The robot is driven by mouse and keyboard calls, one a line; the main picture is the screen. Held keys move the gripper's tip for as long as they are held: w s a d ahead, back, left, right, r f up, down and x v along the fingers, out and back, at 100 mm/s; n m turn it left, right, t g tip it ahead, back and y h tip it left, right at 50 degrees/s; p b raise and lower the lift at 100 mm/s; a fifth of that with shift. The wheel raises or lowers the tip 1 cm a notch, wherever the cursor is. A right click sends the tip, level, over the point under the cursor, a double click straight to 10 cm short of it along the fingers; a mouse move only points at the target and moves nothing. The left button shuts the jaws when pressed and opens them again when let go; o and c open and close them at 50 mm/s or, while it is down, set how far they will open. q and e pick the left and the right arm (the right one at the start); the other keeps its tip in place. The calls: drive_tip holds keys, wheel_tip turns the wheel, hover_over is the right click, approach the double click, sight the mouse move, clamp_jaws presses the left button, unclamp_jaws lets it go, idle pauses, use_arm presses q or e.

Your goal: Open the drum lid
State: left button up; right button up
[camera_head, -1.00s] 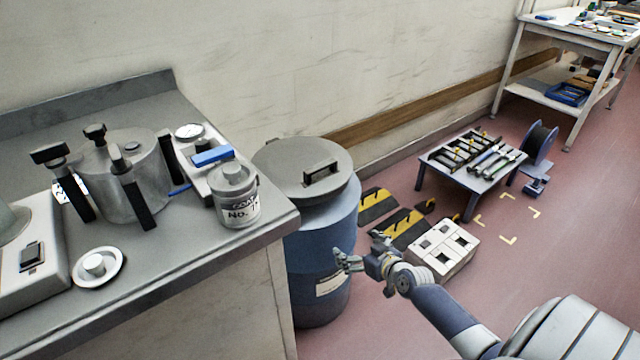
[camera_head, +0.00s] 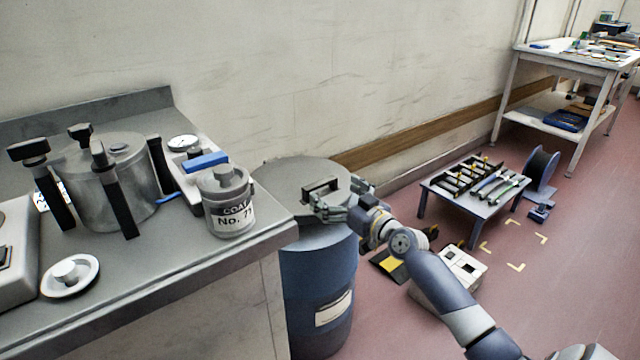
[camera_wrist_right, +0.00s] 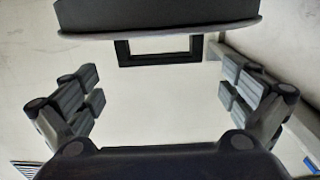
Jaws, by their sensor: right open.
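The drum is a blue barrel (camera_head: 312,265) with a pale label, standing on the floor beside the bench. Its grey round lid (camera_head: 280,180) is on top and lies flat. A black loop handle (camera_head: 322,187) stands on the lid. My right gripper (camera_head: 342,198) is open and empty at the right edge of the lid, its fingers spread close to the handle. In the right wrist view the black handle (camera_wrist_right: 160,58) shows ahead, between the two open fingers (camera_wrist_right: 160,82) and apart from them. My left gripper is not in view.
The grey bench (camera_head: 170,270) stands close left of the drum, carrying a labelled can (camera_head: 228,205) and a metal pot (camera_head: 112,180). The wall is behind.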

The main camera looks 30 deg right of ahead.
sight(320, 182)
drive_tip(key=shift+w+a+b, duration=0.15)
drive_tip(key=shift+w, duration=1.35)
drive_tip(key=shift+w+a+b, duration=0.1)
drive_tip(key=shift+w+b, duration=0.05)
drive_tip(key=shift+w, duration=1.3)
drive_tip(key=c, duration=1.4)
drive_tip(key=shift+o, duration=0.2)
drive_tip(key=shift+r, duration=0.15)
